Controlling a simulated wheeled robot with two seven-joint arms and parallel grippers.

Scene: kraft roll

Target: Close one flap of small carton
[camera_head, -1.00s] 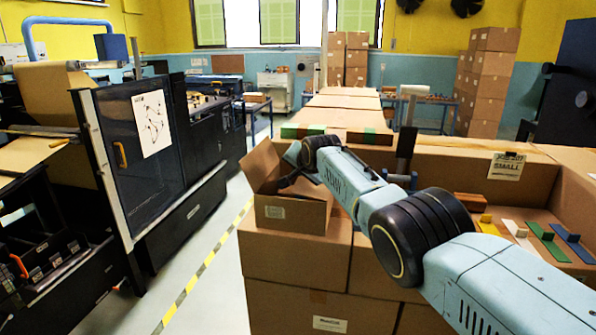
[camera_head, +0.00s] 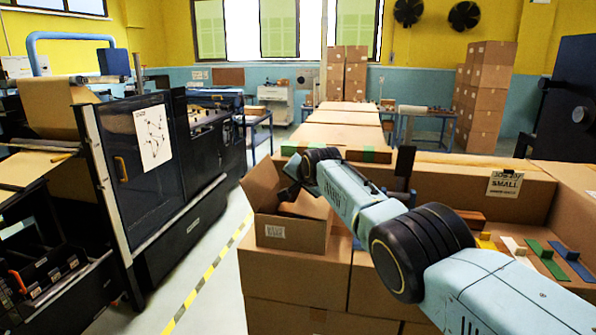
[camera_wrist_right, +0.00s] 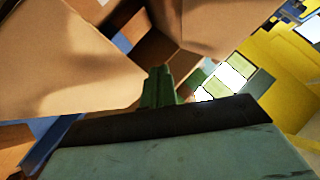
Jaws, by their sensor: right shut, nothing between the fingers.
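The small carton (camera_head: 291,233) stands on stacked cardboard boxes in the middle of the head view, with a white label on its near side. Its left flap (camera_head: 259,186) stands up and leans outward. My right arm reaches in from the lower right, and my right gripper (camera_head: 290,192) is at the carton's opening, shut and empty. In the right wrist view the gripper's fingers (camera_wrist_right: 158,88) are close to large brown cardboard panels (camera_wrist_right: 70,60); whether they touch cannot be told. The arm hides the carton's right side. My left gripper is not in view.
A box wall with a "SMALL" sign (camera_head: 505,183) stands behind my right arm. Coloured handled pieces (camera_head: 546,258) lie at the right. A dark machine (camera_head: 140,160) stands left, across a floor aisle with a yellow-black line (camera_head: 205,275).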

